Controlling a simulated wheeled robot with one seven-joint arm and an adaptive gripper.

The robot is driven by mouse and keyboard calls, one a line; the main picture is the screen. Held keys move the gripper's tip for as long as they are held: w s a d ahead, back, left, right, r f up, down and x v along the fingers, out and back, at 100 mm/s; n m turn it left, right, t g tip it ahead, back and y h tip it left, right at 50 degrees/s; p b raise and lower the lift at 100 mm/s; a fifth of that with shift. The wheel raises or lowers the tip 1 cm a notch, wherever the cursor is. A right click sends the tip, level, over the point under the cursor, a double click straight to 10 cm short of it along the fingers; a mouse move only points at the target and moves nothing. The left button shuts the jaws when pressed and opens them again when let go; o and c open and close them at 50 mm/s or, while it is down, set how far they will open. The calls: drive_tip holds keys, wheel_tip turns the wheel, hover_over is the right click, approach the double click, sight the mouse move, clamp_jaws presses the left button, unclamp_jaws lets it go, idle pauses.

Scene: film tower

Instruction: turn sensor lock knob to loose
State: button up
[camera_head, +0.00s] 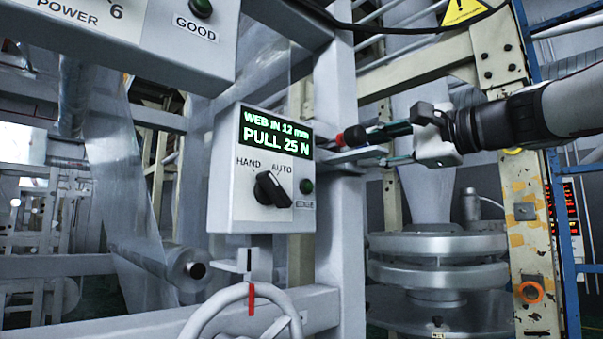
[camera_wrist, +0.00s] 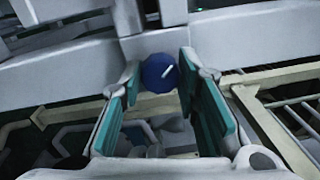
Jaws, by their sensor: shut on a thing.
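The lock knob (camera_wrist: 158,73) is dark blue and round with a white line on its face, tilted up to the right in the wrist view. It sits between the fingertips of my gripper (camera_wrist: 160,82), which has teal pads and is shut on it. In the head view, a round dark knob (camera_head: 355,138) with red beside it stands at the upright post, right of the display box. My gripper (camera_head: 376,145) reaches it from the right. No loose or lock lettering is readable.
The grey control box (camera_head: 222,185) shows "WEB IN 12 mm, PULL 25 N" and carries a black HAND/AUTO switch (camera_head: 271,189). A handwheel (camera_head: 207,312) is below it. A cream post (camera_head: 535,220) stands under my arm, and metal discs (camera_head: 437,245) lie below.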

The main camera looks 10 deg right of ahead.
drive_tip(key=shift+n, duration=0.3)
drive_tip(key=o, duration=1.1)
drive_tip(key=shift+o, duration=0.2)
drive_tip(key=shift+s, duration=0.1)
drive_tip(key=v, duration=1.2)
drive_tip(key=shift+f, duration=0.1)
